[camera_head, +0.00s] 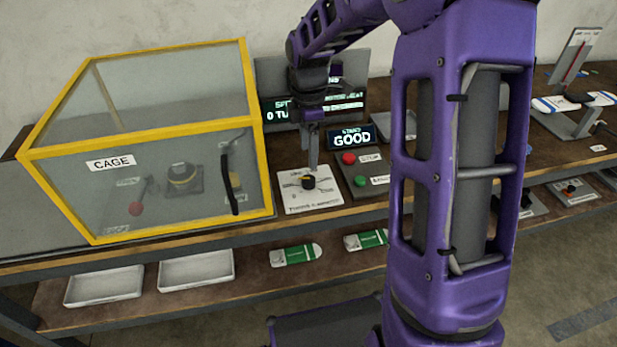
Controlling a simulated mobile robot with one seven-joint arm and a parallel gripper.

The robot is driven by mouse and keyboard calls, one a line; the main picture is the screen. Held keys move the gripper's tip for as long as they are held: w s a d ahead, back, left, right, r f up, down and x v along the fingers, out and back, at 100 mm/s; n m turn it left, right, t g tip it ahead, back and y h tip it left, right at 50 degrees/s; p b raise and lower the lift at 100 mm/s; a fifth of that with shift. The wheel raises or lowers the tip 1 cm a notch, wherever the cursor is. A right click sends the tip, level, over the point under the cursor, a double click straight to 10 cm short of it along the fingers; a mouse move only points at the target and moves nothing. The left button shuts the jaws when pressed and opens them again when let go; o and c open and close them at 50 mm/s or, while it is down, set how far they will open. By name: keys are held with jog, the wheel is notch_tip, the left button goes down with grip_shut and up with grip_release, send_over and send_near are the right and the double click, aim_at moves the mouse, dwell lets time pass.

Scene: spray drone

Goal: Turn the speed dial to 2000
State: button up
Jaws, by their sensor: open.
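The speed dial (309,183) is a small dark knob with a yellowish part, on a white printed panel (312,203) on the bench. The number its pointer faces is too small to read. My gripper (312,165) points down just above the dial, with its fingertips close to the knob. It is open, and I cannot tell whether a finger touches the dial. The dark display (285,114) behind my gripper is partly hidden by it; a "0" shows at the left of its lower line.
A yellow-framed clear cage (150,135) stands closed at left. White trays (196,270) and green-white boards (296,255) lie on the lower shelf.

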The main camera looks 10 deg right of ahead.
aim_at(309, 179)
notch_tip(309, 179, down, 9)
jog(key=shift+r+b, duration=0.1)
jog(key=shift+b, duration=0.35)
grip_shut()
